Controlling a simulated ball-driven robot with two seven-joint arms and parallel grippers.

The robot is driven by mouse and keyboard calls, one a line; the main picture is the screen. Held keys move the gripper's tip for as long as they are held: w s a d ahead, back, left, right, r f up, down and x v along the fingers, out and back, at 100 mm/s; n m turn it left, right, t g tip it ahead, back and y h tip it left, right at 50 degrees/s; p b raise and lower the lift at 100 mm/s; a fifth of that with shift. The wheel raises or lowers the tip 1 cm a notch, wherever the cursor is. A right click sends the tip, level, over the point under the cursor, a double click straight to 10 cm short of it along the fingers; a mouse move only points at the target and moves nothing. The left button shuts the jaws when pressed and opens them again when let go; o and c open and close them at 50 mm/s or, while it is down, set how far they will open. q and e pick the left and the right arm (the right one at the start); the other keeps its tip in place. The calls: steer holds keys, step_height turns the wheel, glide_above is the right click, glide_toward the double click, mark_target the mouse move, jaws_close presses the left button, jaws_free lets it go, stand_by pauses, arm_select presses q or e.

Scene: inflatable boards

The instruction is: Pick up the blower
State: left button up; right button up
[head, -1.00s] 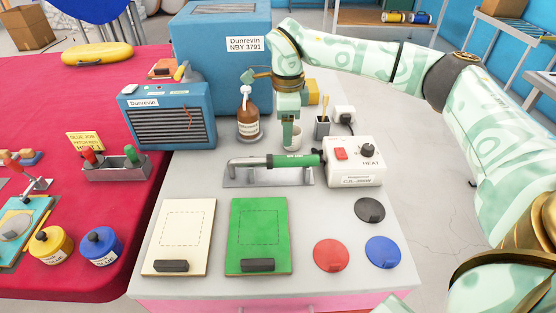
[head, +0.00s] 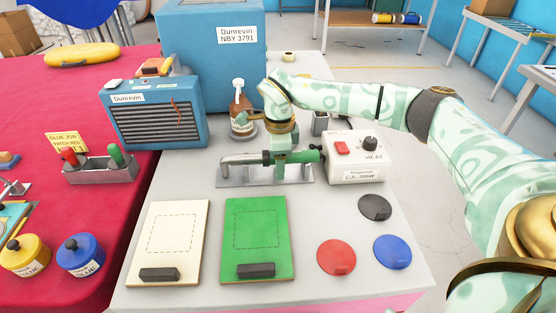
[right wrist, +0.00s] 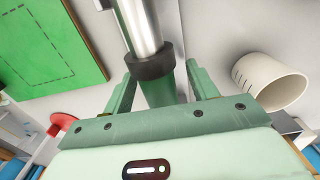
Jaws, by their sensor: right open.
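The blower (head: 308,156) has a green handle, a dark collar and a silver nozzle pipe. In the right wrist view the blower's silver pipe and dark collar (right wrist: 152,64) show, and the green handle runs between the open fingers of the gripper (right wrist: 163,80). I cannot tell if either finger touches it. My left gripper is not in view.
The white heat box (head: 358,158) stands right of the handle. A white cup (right wrist: 268,82) is close beside the gripper in the right wrist view. A brown pump bottle (head: 242,120) stands behind. Cream and green boards (head: 258,285) and coloured discs (head: 336,257) lie in front.

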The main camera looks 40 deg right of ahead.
steer(key=shift+r, duration=0.1)
steer(key=c, duration=1.1)
steer(key=shift+o, duration=0.2)
